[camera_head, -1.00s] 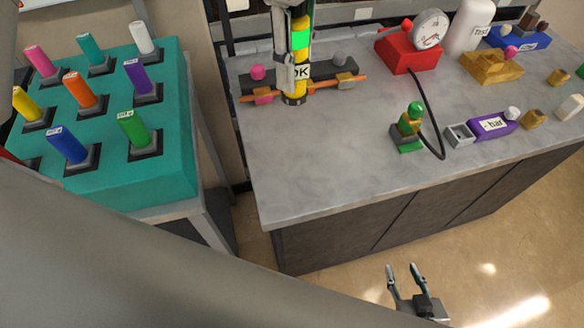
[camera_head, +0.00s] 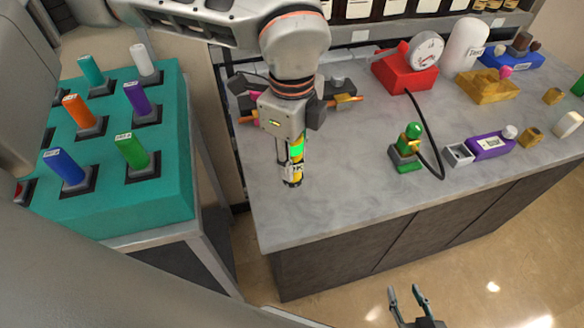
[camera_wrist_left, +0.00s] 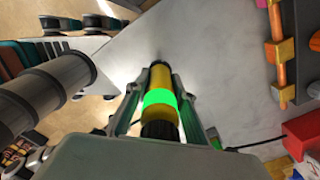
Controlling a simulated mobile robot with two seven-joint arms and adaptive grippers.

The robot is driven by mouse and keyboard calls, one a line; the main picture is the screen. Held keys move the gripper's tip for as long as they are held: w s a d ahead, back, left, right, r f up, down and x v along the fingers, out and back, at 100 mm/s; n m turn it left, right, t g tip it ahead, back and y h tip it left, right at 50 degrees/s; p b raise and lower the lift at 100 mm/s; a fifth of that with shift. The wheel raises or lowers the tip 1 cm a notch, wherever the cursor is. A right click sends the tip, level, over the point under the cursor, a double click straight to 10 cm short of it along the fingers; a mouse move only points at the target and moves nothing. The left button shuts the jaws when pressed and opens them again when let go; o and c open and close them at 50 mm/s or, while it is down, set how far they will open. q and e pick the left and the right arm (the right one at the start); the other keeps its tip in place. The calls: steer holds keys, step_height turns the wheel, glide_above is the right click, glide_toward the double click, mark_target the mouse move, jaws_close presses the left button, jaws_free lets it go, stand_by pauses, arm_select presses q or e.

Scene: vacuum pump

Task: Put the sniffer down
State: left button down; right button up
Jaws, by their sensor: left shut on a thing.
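The sniffer (camera_head: 297,150) is a yellow and black cylinder with a glowing green band. My left gripper (camera_head: 291,168) is shut around it and points down over the grey counter's left part. In the left wrist view, the sniffer (camera_wrist_left: 158,80) lies between the two fingers (camera_wrist_left: 160,95), its far end toward the counter top. I cannot tell whether its lower end touches the counter. My right gripper (camera_head: 416,305) is open and empty, low in front of the counter.
A dark stand with an orange rod (camera_head: 346,98) is partly hidden behind my left gripper. The counter's front left (camera_head: 300,215) is clear. A teal rack (camera_head: 110,205) stands left.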

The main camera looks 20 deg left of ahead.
mark_target(297, 147)
arm_select(q)
steer(key=shift+f, duration=1.55)
steer(key=shift+f, duration=0.2)
steer(key=c, duration=1.7)
jaws_free()
step_height(297, 147, up, 12)
steer(key=shift+f, duration=0.1)
steer(key=shift+r, duration=0.3)
